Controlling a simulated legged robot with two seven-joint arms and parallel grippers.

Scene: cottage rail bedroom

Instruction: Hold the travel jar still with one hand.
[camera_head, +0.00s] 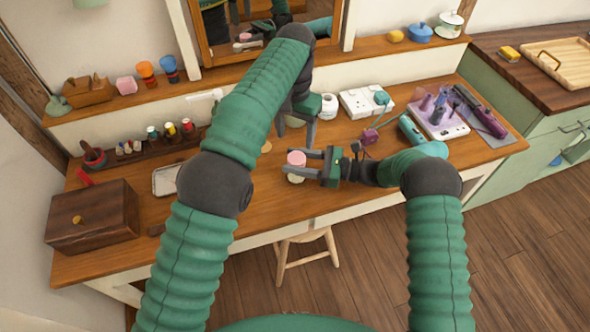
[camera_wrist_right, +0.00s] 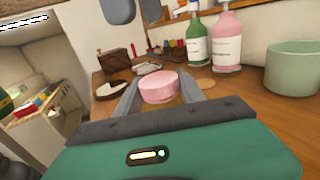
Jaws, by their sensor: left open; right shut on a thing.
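The travel jar (camera_head: 296,174) has a pink lid (camera_head: 297,158) and a pale body and stands upright on the wooden counter. The pink lid also shows in the right wrist view (camera_wrist_right: 157,87), between the two grey fingers. My right gripper (camera_head: 303,164) reaches in from the right and is shut on the jar, a finger on either side. My left gripper (camera_head: 297,130) is open just behind the jar, pointing down, apart from it. The jar's lower body is partly hidden by a finger.
A wooden box (camera_head: 92,217) stands at the left. A white tray (camera_head: 167,180) lies near it. A white socket block (camera_head: 362,102), a teal tool (camera_head: 411,131) and a board of purple tools (camera_head: 440,122) are at the right. A stool (camera_head: 306,243) stands below the counter.

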